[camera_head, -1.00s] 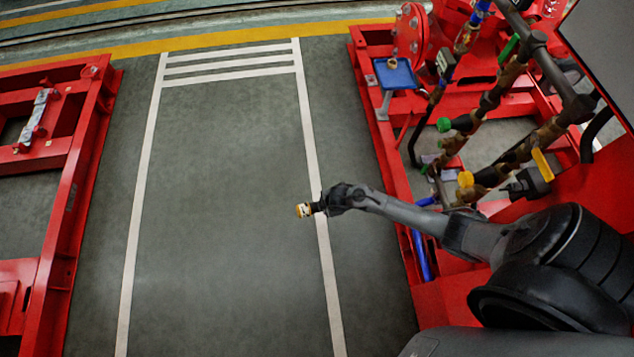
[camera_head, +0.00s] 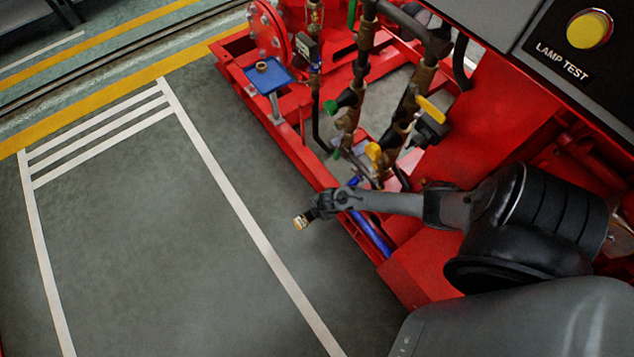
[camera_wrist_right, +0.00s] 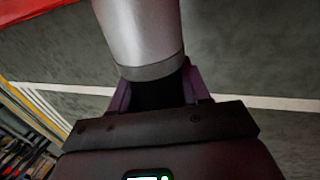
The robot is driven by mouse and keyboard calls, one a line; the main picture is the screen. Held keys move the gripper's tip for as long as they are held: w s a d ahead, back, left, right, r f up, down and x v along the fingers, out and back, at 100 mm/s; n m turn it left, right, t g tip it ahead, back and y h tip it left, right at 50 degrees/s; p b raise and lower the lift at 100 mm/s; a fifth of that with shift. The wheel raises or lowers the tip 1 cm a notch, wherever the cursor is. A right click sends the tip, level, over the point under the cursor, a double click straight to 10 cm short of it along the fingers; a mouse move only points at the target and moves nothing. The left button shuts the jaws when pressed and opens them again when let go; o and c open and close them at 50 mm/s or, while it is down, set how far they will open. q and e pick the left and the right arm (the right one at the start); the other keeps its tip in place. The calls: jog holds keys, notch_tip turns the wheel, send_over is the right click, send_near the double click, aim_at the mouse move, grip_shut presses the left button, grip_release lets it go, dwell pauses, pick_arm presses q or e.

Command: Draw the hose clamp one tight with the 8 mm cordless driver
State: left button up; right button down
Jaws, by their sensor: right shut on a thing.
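My right gripper (camera_head: 316,213) is shut on a tool that appears to be the cordless driver (camera_head: 300,222). In the head view only the tool's small yellow, white and dark end shows beyond the jaws. In the right wrist view the driver is a grey cylinder (camera_wrist_right: 142,35) with a dark part between the purple fingers (camera_wrist_right: 158,92). The gripper is above the floor, just left of the red skid's edge in the picture. A blue hose (camera_head: 372,236) lies beyond it, partly behind my right arm. I cannot make out hose clamp one. My left gripper is not in view.
The red skid frame (camera_head: 280,137) carries brass pipework with a yellow handle (camera_head: 431,109), a green cap (camera_head: 330,107) and a blue tray (camera_head: 268,78). A panel marked LAMP TEST (camera_head: 562,62) stands at the upper right. The marked grey floor (camera_head: 170,230) on the left is clear.

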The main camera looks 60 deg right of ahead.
jog(key=shift+w, duration=0.1)
jog(key=shift+r, duration=0.1)
jog(key=shift+r, duration=0.1)
jog(key=shift+s+d+p, duration=0.3)
jog(key=shift+d+p, duration=0.15)
jog(key=shift+d, duration=0.2)
jog(key=shift+s+d, duration=0.3)
jog(key=shift+d, duration=0.3)
jog(key=shift+s+d, duration=0.25)
jog(key=shift+d, duration=0.3)
jog(key=shift+s+d, duration=0.1)
jog(key=shift+d, duration=0.2)
jog(key=shift+p, duration=0.45)
jog(key=shift+d, duration=0.1)
